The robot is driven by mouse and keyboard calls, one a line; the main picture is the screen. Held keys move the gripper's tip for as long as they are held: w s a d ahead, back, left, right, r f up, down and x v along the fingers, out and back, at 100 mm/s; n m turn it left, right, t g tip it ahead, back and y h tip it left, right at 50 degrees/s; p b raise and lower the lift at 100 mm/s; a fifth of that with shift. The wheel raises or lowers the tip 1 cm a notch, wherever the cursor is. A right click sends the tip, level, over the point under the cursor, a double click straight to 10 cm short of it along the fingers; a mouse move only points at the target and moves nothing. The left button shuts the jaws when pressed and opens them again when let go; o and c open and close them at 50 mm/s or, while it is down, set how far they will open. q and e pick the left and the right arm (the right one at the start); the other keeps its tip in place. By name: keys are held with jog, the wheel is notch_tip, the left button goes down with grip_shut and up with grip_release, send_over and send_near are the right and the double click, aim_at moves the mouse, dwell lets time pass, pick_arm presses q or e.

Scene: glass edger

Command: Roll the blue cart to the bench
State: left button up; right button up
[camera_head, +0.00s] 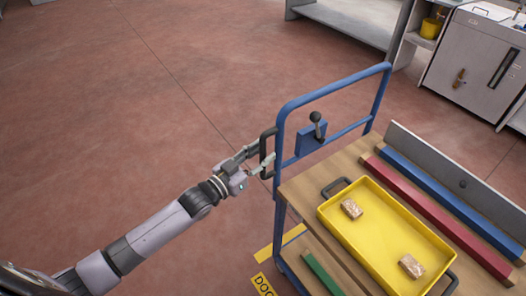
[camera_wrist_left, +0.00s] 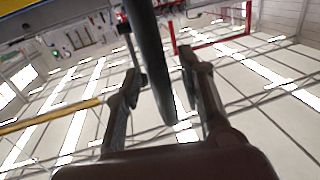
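The blue cart (camera_head: 375,100) stands at the right, with a blue tube frame and a wooden top. A dark grip handle (camera_head: 264,158) sticks out from the left side of its frame. My left gripper (camera_head: 260,156) is at this handle with its fingers apart. In the left wrist view a dark bar (camera_wrist_left: 150,55) runs between the two fingers (camera_wrist_left: 160,85), with a gap visible on the right; I cannot tell if the left finger touches it. A grey bench-like unit (camera_head: 350,22) stands at the top. My right gripper is out of view.
The cart carries a yellow tray (camera_head: 375,240) with two small brownish blocks, plus red (camera_head: 440,215) and blue (camera_head: 450,200) bars. A lever (camera_head: 317,122) sits on the frame. A grey cabinet (camera_head: 470,60) stands top right. The reddish floor at left is clear.

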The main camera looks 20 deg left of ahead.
pick_arm(q)
jog(key=shift+w+d, duration=0.25)
jog(key=shift+w, duration=0.2)
grip_shut()
dwell(0.6)
